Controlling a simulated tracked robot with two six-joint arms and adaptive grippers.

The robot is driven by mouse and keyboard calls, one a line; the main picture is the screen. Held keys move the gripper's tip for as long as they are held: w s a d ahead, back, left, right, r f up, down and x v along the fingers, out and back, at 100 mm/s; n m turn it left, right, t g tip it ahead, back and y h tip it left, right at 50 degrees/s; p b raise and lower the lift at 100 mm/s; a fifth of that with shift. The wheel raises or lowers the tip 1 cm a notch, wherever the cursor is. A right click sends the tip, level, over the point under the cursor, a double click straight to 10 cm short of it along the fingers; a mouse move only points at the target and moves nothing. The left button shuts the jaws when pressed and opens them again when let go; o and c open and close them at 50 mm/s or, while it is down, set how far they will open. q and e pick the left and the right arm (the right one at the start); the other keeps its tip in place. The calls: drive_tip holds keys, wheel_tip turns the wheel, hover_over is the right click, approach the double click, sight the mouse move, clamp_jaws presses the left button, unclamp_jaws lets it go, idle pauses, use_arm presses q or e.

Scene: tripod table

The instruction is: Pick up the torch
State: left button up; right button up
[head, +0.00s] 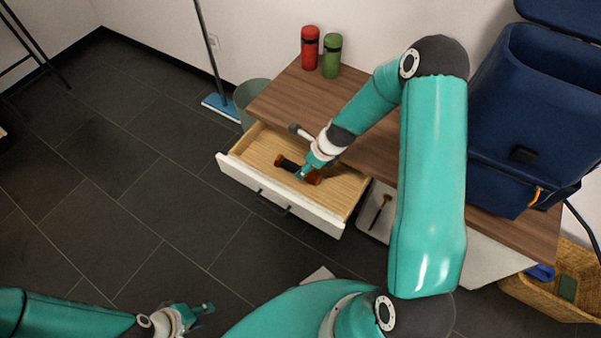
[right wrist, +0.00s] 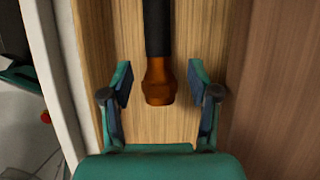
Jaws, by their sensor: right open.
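The torch (head: 289,165), with a black middle and orange-brown ends, lies in the open drawer (head: 338,184). My right gripper (head: 304,173) is down at the torch and hides part of it. In the right wrist view the torch's orange-brown end (right wrist: 159,82) sits between the open fingers of my right gripper (right wrist: 160,88), with a gap on both sides. The black body (right wrist: 158,28) runs out of the top of that view. My left gripper (head: 205,308) is low over the floor at the bottom left, far from the torch; its finger opening is unclear.
The wooden tabletop (head: 283,95) holds a red canister (head: 310,50) and a green canister (head: 331,57). A large blue bag (head: 525,110) stands at the right. A wicker basket (head: 545,300) is below it. The drawer's white front wall (head: 275,200) and side walls surround the torch.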

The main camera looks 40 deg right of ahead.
drive_tip(key=b+x, duration=0.1)
drive_tip(key=x, duration=0.3)
drive_tip(key=shift+a, duration=0.1)
clamp_jaws()
